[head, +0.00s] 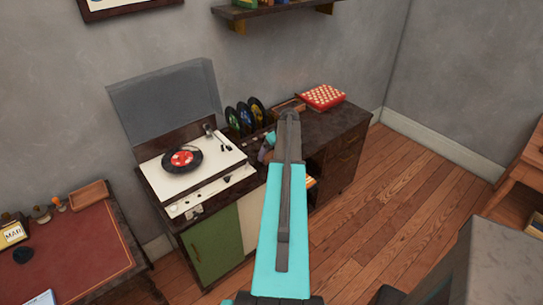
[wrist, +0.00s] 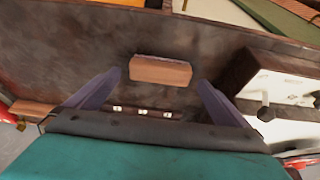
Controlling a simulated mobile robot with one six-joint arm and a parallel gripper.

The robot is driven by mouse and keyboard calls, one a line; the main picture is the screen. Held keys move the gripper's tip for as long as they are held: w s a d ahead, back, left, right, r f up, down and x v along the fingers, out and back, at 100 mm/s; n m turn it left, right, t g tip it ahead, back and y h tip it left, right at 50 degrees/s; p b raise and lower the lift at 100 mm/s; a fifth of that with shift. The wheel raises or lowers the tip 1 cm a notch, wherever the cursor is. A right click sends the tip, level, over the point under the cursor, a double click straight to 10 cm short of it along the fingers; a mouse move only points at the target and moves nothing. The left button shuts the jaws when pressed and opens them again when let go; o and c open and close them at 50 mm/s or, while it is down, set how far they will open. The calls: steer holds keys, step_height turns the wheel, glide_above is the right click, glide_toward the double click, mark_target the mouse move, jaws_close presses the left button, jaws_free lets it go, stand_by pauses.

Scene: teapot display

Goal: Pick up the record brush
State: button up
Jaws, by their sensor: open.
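The record brush looks to be the small brown wooden block (wrist: 160,71) lying on the dark cabinet top (wrist: 70,45) in the wrist view. My gripper (wrist: 160,82) is open, with one purple finger to the left of the block and one to the right. The block lies between and slightly beyond the fingertips, and no contact shows. In the head view my gripper (head: 266,148) is over the cabinet just right of the record player, partly covered by my arm. I cannot make out the brush there.
The white record player (head: 195,170) with its clear lid raised stands left of my gripper. Several upright records (head: 245,115), a wooden tray (head: 288,106) and a red checkered box (head: 321,97) are behind and to the right. A red-topped desk (head: 70,255) is at lower left.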

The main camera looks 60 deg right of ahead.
steer(key=shift+x, duration=0.9)
steer(key=shift+c, duration=0.4)
steer(key=c, duration=1)
steer(key=shift+c, duration=0.2)
steer(key=shift+r, duration=0.2)
steer(key=shift+c, duration=0.2)
steer(key=shift+s+r+b, duration=0.1)
steer(key=shift+r+b, duration=0.9)
steer(key=shift+r, duration=0.55)
steer(key=s+a+b, duration=0.2)
steer(key=s+a, duration=0.1)
steer(key=s, duration=0.4)
steer(key=s+a+r+b, duration=0.1)
steer(key=s+a+b, duration=0.1)
steer(key=s+a, duration=0.2)
steer(key=s, duration=0.3)
steer(key=shift+s+r+b, duration=0.2)
steer(key=shift+r+b, duration=0.1)
